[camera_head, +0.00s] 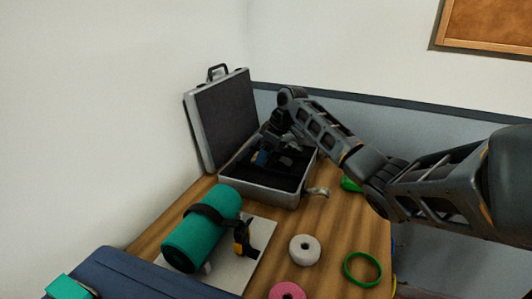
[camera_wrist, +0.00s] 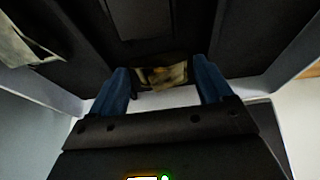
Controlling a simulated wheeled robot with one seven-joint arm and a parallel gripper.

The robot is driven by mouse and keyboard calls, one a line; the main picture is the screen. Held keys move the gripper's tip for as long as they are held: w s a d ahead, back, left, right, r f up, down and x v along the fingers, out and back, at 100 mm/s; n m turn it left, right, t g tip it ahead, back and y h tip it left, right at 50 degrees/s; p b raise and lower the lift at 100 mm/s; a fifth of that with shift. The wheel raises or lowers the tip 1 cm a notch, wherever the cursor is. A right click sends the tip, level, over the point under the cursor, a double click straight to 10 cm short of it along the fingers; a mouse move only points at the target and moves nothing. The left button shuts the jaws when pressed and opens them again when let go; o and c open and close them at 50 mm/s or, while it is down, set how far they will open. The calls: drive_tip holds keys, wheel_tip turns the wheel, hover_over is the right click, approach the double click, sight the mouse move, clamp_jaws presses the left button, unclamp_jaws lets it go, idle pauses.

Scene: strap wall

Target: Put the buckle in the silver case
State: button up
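The silver case (camera_head: 262,190) stands open at the back of the wooden table, its dark-lined lid (camera_head: 222,115) raised at the left. My gripper (camera_head: 264,157) is inside the case's opening, over its dark interior. In the wrist view, the blue fingers of my gripper (camera_wrist: 162,82) stand apart with a small yellowish, dark-edged piece between them, which looks like the buckle (camera_wrist: 162,75). It spans nearly the whole gap and seems to be held. Dark case lining lies around it. In the head view the buckle is hidden by my gripper and arm.
A green roll with a black strap (camera_head: 200,235) lies on a light board in front of the case, beside a black and yellow tool (camera_head: 242,237). A white roll (camera_head: 305,250), a pink roll (camera_head: 287,291) and a green ring (camera_head: 362,269) lie nearer. A wall is close on the left.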

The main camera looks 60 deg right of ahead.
drive_tip(key=v, duration=1.2)
drive_tip(key=shift+r+b, duration=0.25)
drive_tip(key=shift+b, duration=0.05)
drive_tip(key=shift+c, duration=0.2)
idle(0.7)
